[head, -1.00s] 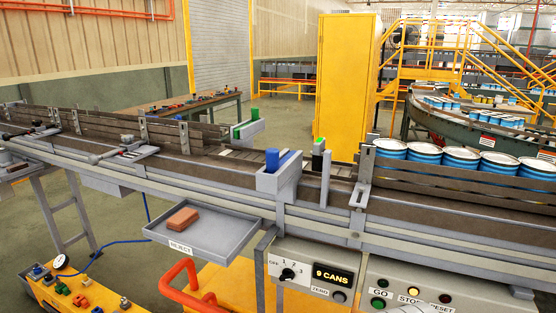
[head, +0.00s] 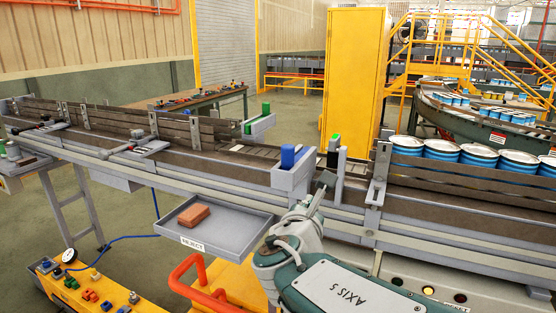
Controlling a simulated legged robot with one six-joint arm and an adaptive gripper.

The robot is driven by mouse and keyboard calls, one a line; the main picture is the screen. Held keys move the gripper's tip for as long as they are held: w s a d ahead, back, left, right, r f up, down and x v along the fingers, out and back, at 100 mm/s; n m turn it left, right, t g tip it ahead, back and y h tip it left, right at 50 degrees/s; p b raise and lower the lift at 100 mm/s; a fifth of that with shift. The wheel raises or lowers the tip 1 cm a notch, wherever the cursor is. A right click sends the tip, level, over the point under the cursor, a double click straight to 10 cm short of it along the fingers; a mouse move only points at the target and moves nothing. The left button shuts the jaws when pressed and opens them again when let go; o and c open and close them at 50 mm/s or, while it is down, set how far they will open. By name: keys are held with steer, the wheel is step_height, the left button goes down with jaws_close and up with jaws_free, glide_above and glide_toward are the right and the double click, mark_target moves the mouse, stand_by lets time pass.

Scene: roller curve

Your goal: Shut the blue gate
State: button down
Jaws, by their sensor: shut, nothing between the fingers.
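The blue gate's blue upright handle (head: 288,157) stands in a grey bracket (head: 291,179) on the near rail of the conveyor, left of the filled section. My gripper (head: 326,180) is shut and empty, just right of this bracket above the near rail. A gap seems to lie between them, but contact cannot be told for certain.
A similar green piece (head: 266,109) is on the far rail. Several blue cans (head: 441,150) line the belt at right. A reject tray (head: 222,226) holding a red-brown block (head: 194,215) juts out below left.

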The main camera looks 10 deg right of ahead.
steer(key=w+a+r+n+t+y, duration=0.2)
steer(key=w+a+n, duration=0.1)
steer(key=a+n, duration=0.25)
glide_toward(292, 156)
steer(key=x, duration=0.4)
steer(key=a+x, duration=0.1)
steer(key=x, duration=0.1)
steer(key=shift+w, duration=0.55)
steer(key=shift+w+d, duration=0.2)
steer(key=shift+w, duration=0.1)
steer(key=shift+w+d, duration=0.55)
steer(key=shift+w, duration=0.25)
steer(key=shift+w+d, duration=0.6)
steer(key=shift+w, duration=0.2)
steer(key=shift+a, duration=0.1)
